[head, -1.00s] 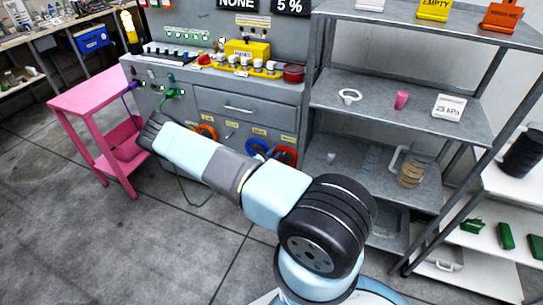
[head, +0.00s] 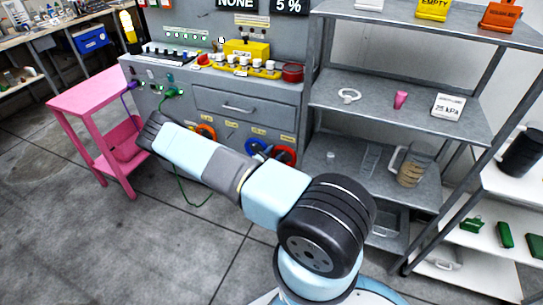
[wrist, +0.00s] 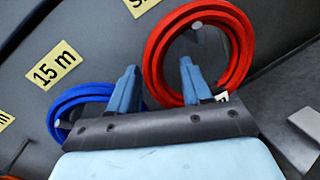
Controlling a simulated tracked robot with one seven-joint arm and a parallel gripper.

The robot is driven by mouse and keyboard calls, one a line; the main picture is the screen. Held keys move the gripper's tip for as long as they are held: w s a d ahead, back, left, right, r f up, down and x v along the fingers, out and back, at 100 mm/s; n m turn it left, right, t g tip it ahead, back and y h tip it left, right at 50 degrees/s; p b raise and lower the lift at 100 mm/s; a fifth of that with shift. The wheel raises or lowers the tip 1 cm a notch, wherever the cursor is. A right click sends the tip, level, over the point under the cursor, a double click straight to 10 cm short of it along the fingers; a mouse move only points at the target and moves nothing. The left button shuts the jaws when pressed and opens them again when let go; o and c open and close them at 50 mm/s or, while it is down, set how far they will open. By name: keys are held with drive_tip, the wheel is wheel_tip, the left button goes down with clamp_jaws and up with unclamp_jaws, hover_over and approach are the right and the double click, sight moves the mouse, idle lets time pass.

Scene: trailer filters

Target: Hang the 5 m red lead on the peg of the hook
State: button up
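The red lead (wrist: 160,55) is a coil hanging on the grey cabinet front in the wrist view; it also shows in the head view (head: 291,157). A small pale round end, perhaps a peg tip, shows inside its upper part. A white tag sits at its lower edge. My gripper (wrist: 158,75) is open, its two blue fingers apart. The right finger overlaps the coil's opening and the left finger is outside its left side, so the coil's left side lies between them. I cannot tell whether they touch it. In the head view my arm mostly hides the gripper.
A blue coil (wrist: 55,110) hangs left of the red one, under a yellow "15 m" label (wrist: 55,65). An orange coil (head: 207,132) hangs farther left. A pink trolley (head: 95,95) stands left of the cabinet, and a grey metal shelf (head: 375,100) right of it. Open floor lies in front.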

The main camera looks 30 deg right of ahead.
drive_tip(key=shift+o, duration=0.2)
drive_tip(key=shift+a, duration=0.1)
drive_tip(key=v, duration=1.4)
drive_tip(key=s+a+r+m+g+y, duration=0.1)
drive_tip(key=s+r+m+g+y, duration=0.3)
drive_tip(key=r, duration=0.8)
drive_tip(key=a+r+m+g+y, duration=0.1)
drive_tip(key=r+m+g, duration=0.35)
drive_tip(key=r, duration=0.75)
drive_tip(key=s+a+r+m+g+y, duration=0.1)
drive_tip(key=s+r+m+g+y, duration=0.15)
drive_tip(key=r+m, duration=0.6)
drive_tip(key=s+a+r+t+y, duration=0.2)
drive_tip(key=s+r+t+y, duration=0.1)
drive_tip(key=s+r, duration=0.4)
drive_tip(key=s+a+r+m+t+y, duration=0.1)
drive_tip(key=s+a+r+t+y, duration=0.1)
drive_tip(key=s+r, duration=0.6)
drive_tip(key=s+a+r+m+t+y, duration=0.1)
drive_tip(key=s+a+r+t+y, duration=0.2)
drive_tip(key=s+r, duration=0.4)
wheel_tip(320, 180, up, 5)
drive_tip(key=shift+s+a+t+y, duration=0.3)
drive_tip(key=shift+s+t+y, duration=0.05)
drive_tip(key=shift+t, duration=0.05)
